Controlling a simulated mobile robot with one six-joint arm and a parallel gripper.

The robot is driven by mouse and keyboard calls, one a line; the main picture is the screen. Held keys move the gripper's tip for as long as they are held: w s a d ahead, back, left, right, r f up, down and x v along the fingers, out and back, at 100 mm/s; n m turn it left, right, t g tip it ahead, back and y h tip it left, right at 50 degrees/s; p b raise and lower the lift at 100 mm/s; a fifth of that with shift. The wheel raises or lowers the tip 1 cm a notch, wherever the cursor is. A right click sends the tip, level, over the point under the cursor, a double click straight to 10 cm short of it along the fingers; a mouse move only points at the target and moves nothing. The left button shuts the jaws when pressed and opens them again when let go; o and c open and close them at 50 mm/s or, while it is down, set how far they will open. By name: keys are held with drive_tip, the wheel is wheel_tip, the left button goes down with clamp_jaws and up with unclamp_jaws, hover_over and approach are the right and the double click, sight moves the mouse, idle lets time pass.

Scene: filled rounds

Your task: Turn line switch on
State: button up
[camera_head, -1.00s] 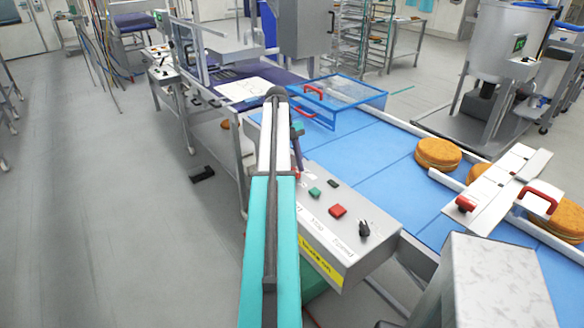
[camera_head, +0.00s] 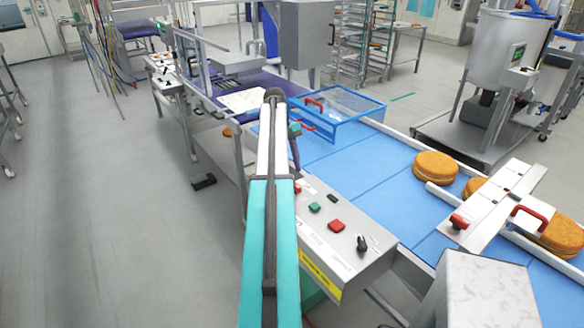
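A grey control box (camera_head: 342,262) with a yellow label is fixed at the near side of the blue conveyor. On its top are a green button (camera_head: 314,208), a red button (camera_head: 336,226), a small dark switch (camera_head: 332,198) and a black rotary switch (camera_head: 362,243) near the right end. I cannot tell from the blurred lettering which one is the line switch. My teal and white arm reaches forward to the left of the box. My gripper is not clearly visible; a small dark and teal part (camera_head: 294,130) shows beside the arm's far end.
The blue conveyor (camera_head: 350,160) carries several round filled cakes (camera_head: 436,167) at right, beside a white guide with red handles (camera_head: 498,206). A blue-framed clear guard (camera_head: 345,104) stands over the far belt. A metal box (camera_head: 482,290) is at front right. Open floor lies left.

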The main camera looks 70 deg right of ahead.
drive_tip(key=shift+p+v, duration=2.1)
drive_tip(key=shift+v, duration=0.9)
